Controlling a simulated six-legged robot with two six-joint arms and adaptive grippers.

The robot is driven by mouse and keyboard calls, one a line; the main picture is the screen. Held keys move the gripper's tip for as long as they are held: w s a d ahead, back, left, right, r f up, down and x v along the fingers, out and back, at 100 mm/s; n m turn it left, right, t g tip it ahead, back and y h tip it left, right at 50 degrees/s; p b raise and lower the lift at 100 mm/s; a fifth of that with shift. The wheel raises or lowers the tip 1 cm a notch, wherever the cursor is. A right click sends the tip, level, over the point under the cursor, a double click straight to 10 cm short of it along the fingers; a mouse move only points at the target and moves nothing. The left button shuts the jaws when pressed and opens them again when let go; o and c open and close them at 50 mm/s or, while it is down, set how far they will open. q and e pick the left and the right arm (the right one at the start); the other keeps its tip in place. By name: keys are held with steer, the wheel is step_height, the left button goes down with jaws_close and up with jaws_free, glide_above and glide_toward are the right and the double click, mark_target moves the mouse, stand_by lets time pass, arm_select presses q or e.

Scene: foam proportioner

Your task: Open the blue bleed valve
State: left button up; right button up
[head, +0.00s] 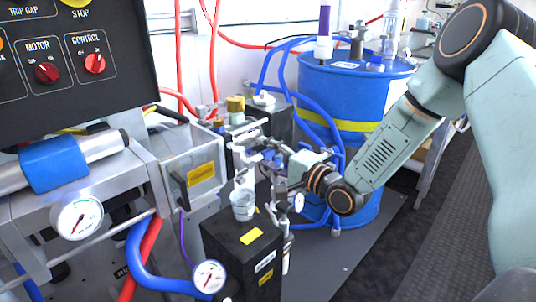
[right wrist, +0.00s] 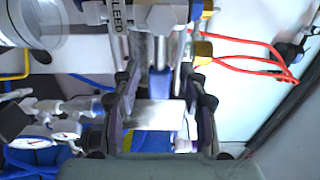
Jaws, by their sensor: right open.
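My right gripper (head: 262,152) reaches in from the right to the small metal fittings above the black pump block. In the right wrist view my right gripper (right wrist: 160,88) is open, with one finger on each side of a blue piece, likely the bleed valve's handle (right wrist: 159,84). Metal fittings (right wrist: 160,18) and a tag reading BLEED (right wrist: 118,16) are just past the fingertips. I cannot tell whether the fingers touch the blue piece. In the head view the gripper and fittings hide the valve. My left gripper is not in view.
A blue drum (head: 345,95) with a yellow band stands behind my right gripper. A clear cup (head: 242,205) sits on the black block (head: 245,250) below it. Blue and red hoses, pressure gauges (head: 77,217) and a control panel (head: 75,50) crowd the left. Dark floor is at the right.

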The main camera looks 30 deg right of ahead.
steer(key=shift+w+f, duration=0.1)
steer(key=shift+c, duration=1.4)
jaws_close()
